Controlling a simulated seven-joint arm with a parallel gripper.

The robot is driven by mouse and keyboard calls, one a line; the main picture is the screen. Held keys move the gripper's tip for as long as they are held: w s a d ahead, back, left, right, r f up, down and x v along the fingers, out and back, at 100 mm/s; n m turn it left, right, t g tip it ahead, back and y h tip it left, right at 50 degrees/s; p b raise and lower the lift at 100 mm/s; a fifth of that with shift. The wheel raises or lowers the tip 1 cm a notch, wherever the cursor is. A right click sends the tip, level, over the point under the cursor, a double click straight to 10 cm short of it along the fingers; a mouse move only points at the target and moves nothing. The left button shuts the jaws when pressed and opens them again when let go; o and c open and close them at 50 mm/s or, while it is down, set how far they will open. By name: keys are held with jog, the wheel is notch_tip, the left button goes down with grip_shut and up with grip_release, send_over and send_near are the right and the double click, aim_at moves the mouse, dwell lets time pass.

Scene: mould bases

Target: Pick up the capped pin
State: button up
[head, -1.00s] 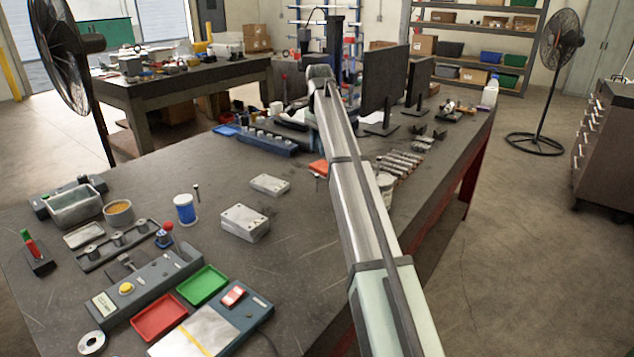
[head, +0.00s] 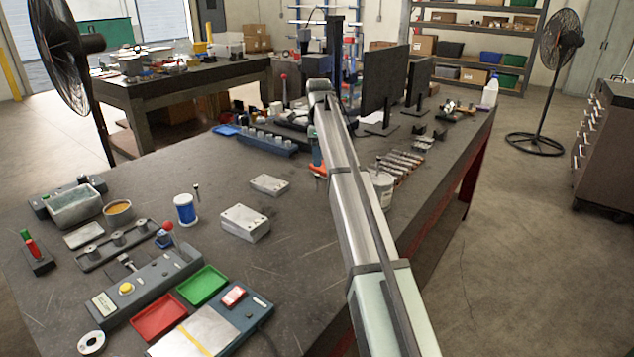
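A small upright pin with a wider dark head (head: 196,190) stands on the workbench just right of the blue-and-white jar (head: 185,209). A second thin upright piece (head: 318,183) shows just left of my arm, in front of an orange thing (head: 316,168). It is partly hard to make out. I cannot tell from this view which of them is the capped pin. My arm crosses the middle of the head view and stretches away over the bench. My gripper is hidden behind the arm, so its fingers and anything between them do not show.
Metal blocks (head: 245,222) lie mid-bench. Red (head: 158,316) and green (head: 203,285) trays and a control box (head: 140,290) are at the front left. A blue rack (head: 265,143) and monitors (head: 384,85) stand farther back. Bare bench lies around the pin by the jar.

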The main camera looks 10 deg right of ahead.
aim_at(317, 175)
notch_tip(317, 175, down, 4)
jog(key=shift+f, duration=0.25)
jog(key=shift+s+a+f, duration=0.15)
jog(key=shift+f, duration=0.85)
jog(key=shift+s+a+f, duration=0.1)
jog(key=shift+a+f, duration=0.05)
jog(key=shift+f, duration=1.45)
jog(key=shift+c, duration=0.5)
grip_shut()
